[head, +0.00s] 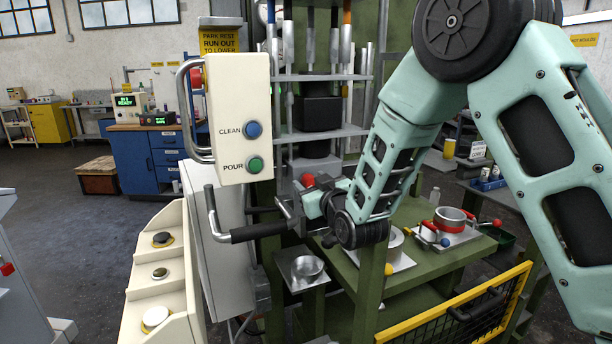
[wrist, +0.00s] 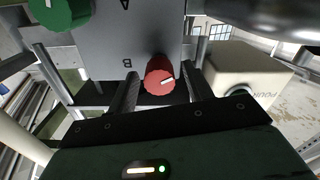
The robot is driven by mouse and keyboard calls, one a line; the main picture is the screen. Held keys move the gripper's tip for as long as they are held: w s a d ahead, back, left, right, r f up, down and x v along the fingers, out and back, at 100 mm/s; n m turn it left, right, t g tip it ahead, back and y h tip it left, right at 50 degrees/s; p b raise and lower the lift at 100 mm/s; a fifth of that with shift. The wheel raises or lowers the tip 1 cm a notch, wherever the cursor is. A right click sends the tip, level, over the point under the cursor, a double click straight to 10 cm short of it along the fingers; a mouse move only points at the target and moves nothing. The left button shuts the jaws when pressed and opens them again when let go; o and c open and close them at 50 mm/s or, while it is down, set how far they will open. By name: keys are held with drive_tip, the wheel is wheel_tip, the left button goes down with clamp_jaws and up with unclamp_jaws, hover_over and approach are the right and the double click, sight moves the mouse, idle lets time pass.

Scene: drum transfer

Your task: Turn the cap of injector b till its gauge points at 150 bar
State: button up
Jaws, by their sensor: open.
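In the wrist view a red round cap (wrist: 160,76) with a white mark sits on a grey plate (wrist: 100,52) near a letter B. My gripper (wrist: 158,88) is open, with one dark finger on each side of the red cap. I cannot tell whether either finger touches it. A green cap (wrist: 60,10) is on the same plate near a letter A. In the head view my gripper (head: 292,208) is at the front of the green machine frame, near a red round part (head: 308,181). No gauge reading can be made out in either view.
A white control box (head: 240,115) with CLEAN and POUR buttons stands left of my gripper, with a black-handled lever (head: 258,232) below. A green bench (head: 425,250) holds metal pots. A yellow-edged guard (head: 460,305) is at the lower right. Open floor lies to the left.

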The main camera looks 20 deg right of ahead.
drive_tip(key=shift+w, duration=0.15)
drive_tip(key=c, duration=1)
